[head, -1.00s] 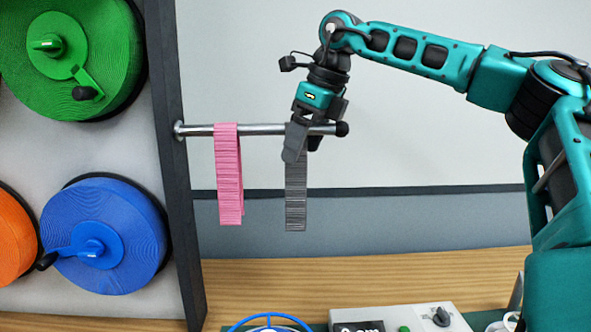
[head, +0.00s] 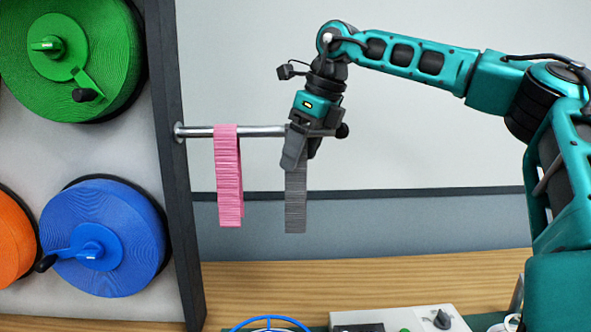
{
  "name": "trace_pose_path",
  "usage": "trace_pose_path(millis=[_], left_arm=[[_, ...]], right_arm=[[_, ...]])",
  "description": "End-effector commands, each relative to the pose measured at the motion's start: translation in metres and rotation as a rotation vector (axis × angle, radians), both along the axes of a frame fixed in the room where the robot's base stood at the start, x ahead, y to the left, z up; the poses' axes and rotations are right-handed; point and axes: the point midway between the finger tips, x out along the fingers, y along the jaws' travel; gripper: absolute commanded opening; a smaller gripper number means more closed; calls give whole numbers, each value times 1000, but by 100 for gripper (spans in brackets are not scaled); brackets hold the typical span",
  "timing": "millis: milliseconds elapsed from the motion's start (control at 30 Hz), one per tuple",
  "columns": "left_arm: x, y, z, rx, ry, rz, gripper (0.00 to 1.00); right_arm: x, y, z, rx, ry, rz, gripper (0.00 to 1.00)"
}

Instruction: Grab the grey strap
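The grey strap (head: 296,205) hangs folded over the outer part of a metal rod (head: 262,131), close to the rod's black end knob. My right gripper (head: 303,156) comes down on the rod from above at the strap. Its fingers are apart: one lies in front of the strap's upper part, the other shows below the rod to the right. The gripper covers the top of the strap, so contact there is hidden. My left gripper is not in view.
A pink strap (head: 229,185) hangs on the same rod, left of the grey one. A dark-framed panel with green (head: 112,50), blue (head: 135,235) and orange (head: 12,240) reels stands at the left. Below lies a wooden top (head: 400,275) with a control box (head: 395,318).

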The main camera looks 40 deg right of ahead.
Motion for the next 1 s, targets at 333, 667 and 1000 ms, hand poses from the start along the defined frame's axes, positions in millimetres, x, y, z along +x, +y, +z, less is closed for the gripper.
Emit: trace_pose_path(millis=[333, 667, 1000], left_arm=[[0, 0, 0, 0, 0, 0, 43], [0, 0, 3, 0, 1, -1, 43], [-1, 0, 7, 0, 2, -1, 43]], right_arm=[[-1, 2, -3, 4, 8, 3, 58], [-1, 3, 7, 5, 10, 4, 53], [0, 3, 79, 0, -3, 2, 23]])
